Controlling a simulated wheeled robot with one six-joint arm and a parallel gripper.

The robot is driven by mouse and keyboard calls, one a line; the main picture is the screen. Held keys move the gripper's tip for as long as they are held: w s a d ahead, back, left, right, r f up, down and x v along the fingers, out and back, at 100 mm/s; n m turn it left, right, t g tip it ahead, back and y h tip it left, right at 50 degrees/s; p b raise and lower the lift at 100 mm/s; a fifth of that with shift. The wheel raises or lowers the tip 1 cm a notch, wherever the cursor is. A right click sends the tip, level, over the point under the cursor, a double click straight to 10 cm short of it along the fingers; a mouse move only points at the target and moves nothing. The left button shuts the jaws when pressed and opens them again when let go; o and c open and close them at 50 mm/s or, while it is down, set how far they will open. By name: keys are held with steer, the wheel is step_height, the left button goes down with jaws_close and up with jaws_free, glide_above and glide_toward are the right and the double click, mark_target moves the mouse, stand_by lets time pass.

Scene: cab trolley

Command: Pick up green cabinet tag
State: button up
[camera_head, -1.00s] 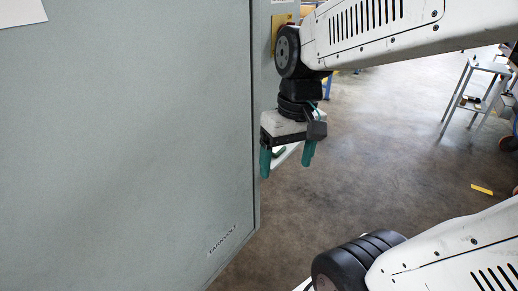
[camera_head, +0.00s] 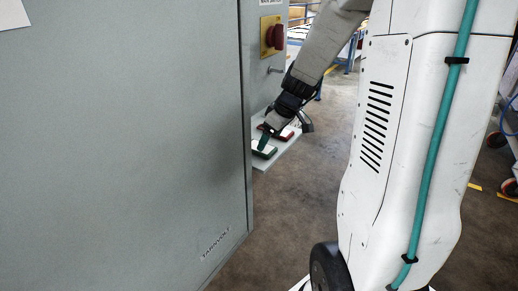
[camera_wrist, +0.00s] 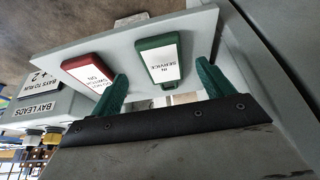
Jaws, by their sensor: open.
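The green cabinet tag (camera_head: 264,149) lies on a small grey shelf (camera_head: 262,164) on the side of the cabinet. In the wrist view the green tag (camera_wrist: 160,60), with a white "IN SERVICE" label, shows between and just beyond my green fingertips. My gripper (camera_wrist: 161,70) is open and empty, one finger toward each side of the tag; I cannot tell if either touches it. In the head view my gripper (camera_head: 266,138) is at the tag and hides part of it. A red tag (camera_wrist: 89,75) lies beside the green one, near my left finger in the wrist view.
The big grey cabinet door (camera_head: 130,130) fills the left of the head view. A red knob on a yellow plate (camera_head: 265,50) sits above the shelf. A grey box labelled "BAY LEADS" (camera_wrist: 42,105) is left in the wrist view.

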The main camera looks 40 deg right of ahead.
mark_target(267, 149)
steer(key=x, duration=0.3)
steer(key=shift+a+f, duration=0.1)
steer(key=shift+f, duration=0.3)
steer(key=c, duration=1.1)
steer(key=shift+r, duration=0.1)
steer(key=shift+d+r, duration=0.2)
steer(key=shift+r, duration=0.15)
step_height(267, 149, up, 6)
steer(key=shift+r, duration=0.25)
steer(key=s+d, duration=0.1)
steer(key=d, duration=0.5)
steer(key=s+d, duration=0.1)
steer(key=d, duration=1.2)
steer(key=shift+s+d+f, duration=0.15)
steer(key=shift+s+d, duration=0.1)
steer(key=shift+s, duration=0.15)
